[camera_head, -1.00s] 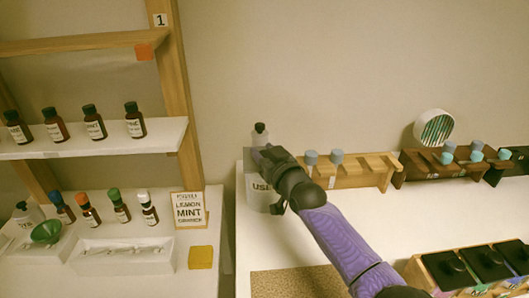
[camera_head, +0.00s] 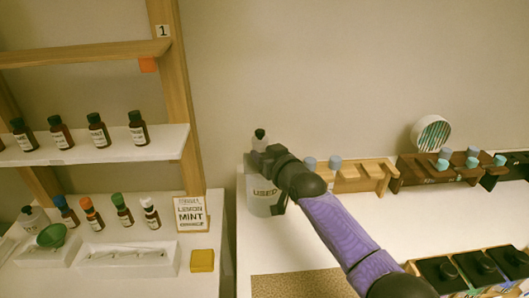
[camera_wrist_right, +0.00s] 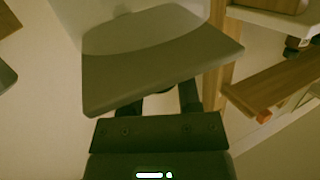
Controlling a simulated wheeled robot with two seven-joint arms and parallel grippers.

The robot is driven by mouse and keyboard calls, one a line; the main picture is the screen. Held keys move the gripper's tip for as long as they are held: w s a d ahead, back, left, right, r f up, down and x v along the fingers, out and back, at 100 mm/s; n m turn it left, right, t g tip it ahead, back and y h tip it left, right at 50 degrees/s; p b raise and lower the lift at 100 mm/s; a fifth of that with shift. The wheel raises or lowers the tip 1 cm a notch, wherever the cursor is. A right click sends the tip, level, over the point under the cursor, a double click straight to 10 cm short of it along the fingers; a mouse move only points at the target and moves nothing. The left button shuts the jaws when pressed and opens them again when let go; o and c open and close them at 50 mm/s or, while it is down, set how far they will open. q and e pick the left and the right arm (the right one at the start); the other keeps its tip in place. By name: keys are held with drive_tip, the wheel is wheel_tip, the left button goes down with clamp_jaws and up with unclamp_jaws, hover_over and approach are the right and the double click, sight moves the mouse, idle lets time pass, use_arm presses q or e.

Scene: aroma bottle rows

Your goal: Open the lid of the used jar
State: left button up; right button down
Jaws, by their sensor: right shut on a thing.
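The used jar (camera_head: 264,205) is a pale container labelled "USED" at the left end of the right-hand white table. My right gripper (camera_head: 262,158) is over the jar's top and hides most of it in the head view. In the right wrist view a grey flat-edged slab, which looks like the lid (camera_wrist_right: 160,65), lies across the fingers of my right gripper (camera_wrist_right: 165,98), which is shut on it. How far the lid is raised from the jar I cannot tell. My left gripper is not in view.
A wooden rack (camera_head: 350,182) stands to the right, with a darker rack (camera_head: 420,178) beyond. A shelf (camera_head: 95,148) with bottles stands left.

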drive_tip(key=shift+w+r+g+h+p, duration=0.35)
drive_tip(key=shift+r+g, duration=0.1)
drive_tip(key=shift+g, duration=0.25)
drive_tip(key=shift+w+r+m+g, duration=0.15)
drive_tip(key=shift+m+g, duration=0.15)
drive_tip(key=shift+g, duration=0.1)
drive_tip(key=shift+w+r+g+b, duration=0.1)
drive_tip(key=shift+w+g+b, duration=0.2)
drive_tip(key=shift+g+b, duration=0.2)
drive_tip(key=shift+w+r+m+g+h+b, duration=0.15)
drive_tip(key=shift+w+m+g+h+b, duration=0.2)
drive_tip(key=shift+g+b, duration=0.3)
drive_tip(key=shift+r, duration=0.15)
